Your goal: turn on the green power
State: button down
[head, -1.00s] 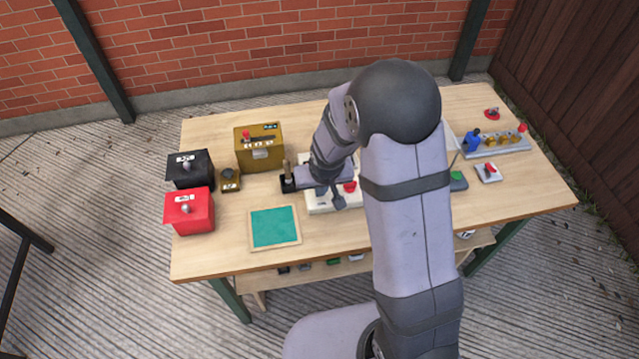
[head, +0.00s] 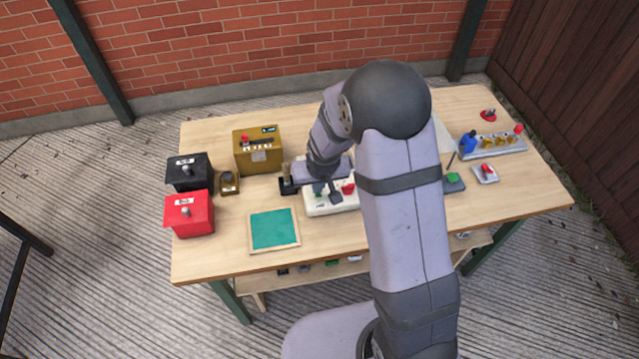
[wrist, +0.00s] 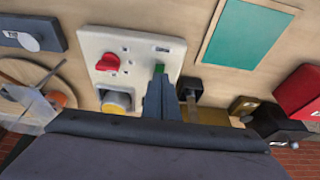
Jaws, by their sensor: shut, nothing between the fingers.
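A white panel (head: 318,209) stands near the middle of the table; it also shows in the wrist view (wrist: 95,42). It carries a red knob (wrist: 107,63), a yellow and grey part (wrist: 117,101) and a small green switch (wrist: 159,69). The green switch shows in the head view (head: 319,193) too. My gripper (wrist: 161,84) is shut and empty, its tips right by the green switch and covering part of it. I cannot tell whether they touch. In the head view my gripper (head: 335,198) is over the panel.
A black lever unit (head: 287,184) stands just left of the panel. A brown box (head: 258,152), a black box (head: 188,175), a red box (head: 190,215) and a green board (head: 274,229) are further left. A grey base with a green button (head: 453,178) is to the right.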

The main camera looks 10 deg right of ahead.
aim_at(318, 195)
jog(key=shift+r+p, duration=0.55)
jog(key=shift+r, duration=0.2)
notch_tip(318, 195, up, 3)
jog(key=p, duration=0.2)
jog(key=shift+r+p, duration=0.15)
jog(key=shift+p, duration=0.15)
jog(key=s+r+b, duration=0.2)
jog(key=s+r, duration=0.4)
jog(key=s, duration=0.1)
jog(key=shift+r, duration=0.1)
jog(key=s+d+g, duration=0.2)
jog(key=s, duration=0.6)
jog(key=s+d+r+g, duration=0.1)
jog(key=s, duration=0.6)
jog(key=shift+s+d+r+g+p, duration=0.15)
jog(key=shift+s+d+g+p, duration=0.25)
jog(key=shift+p, duration=0.05)
